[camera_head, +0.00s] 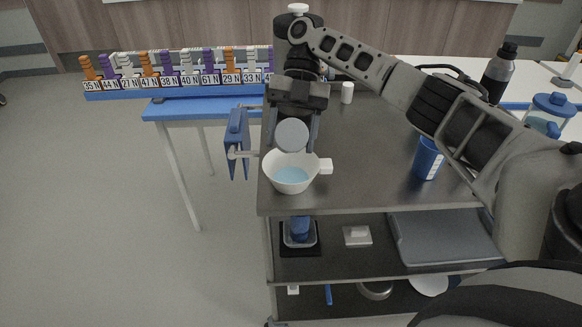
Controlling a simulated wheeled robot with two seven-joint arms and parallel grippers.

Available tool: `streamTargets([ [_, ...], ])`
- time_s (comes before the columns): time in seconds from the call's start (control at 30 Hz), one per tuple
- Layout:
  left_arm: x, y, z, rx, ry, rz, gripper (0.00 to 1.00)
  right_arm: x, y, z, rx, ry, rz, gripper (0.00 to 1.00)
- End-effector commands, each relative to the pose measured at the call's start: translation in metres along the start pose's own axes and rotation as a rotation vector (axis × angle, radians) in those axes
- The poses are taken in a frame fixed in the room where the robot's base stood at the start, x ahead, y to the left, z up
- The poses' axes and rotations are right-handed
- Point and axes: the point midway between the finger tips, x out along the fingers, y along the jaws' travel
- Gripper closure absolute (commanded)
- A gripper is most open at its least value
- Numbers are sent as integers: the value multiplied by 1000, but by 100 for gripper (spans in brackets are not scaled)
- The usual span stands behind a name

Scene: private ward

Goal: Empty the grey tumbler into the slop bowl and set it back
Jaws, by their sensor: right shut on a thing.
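My right gripper (293,138) comes down over the slop bowl, with one finger on each side of the grey tumbler (292,134), and is shut on it. The tumbler shows as a pale grey round face towards me, so it is tilted well off upright. I cannot tell whether this face is its mouth or its base. It is just above the far part of the bowl. The white slop bowl (273,177) has a stub handle at its right and stands at the trolley's front left corner. Light blue liquid lies in it. My left gripper is out of view.
The dark trolley top (368,155) has free room right of the bowl. A blue cup (427,160) stands at the right, near my right arm. A small white cylinder (347,92) stands behind. A dark bottle (499,72) and a blue-lidded jar (548,113) are at the far right.

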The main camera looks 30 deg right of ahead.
Motion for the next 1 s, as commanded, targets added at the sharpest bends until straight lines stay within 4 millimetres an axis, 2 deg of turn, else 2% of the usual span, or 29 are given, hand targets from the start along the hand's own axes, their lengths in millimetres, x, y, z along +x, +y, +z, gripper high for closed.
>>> streamTargets([
  [0.27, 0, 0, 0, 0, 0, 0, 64, 1, -1, 0, -3, -19, -2, 96],
  [0.63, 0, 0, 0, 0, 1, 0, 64, 14, -3, -8, -57, -279, -14, 96],
  [1.0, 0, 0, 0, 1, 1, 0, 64, 14, -3, -9, -59, -297, -14, 96],
])
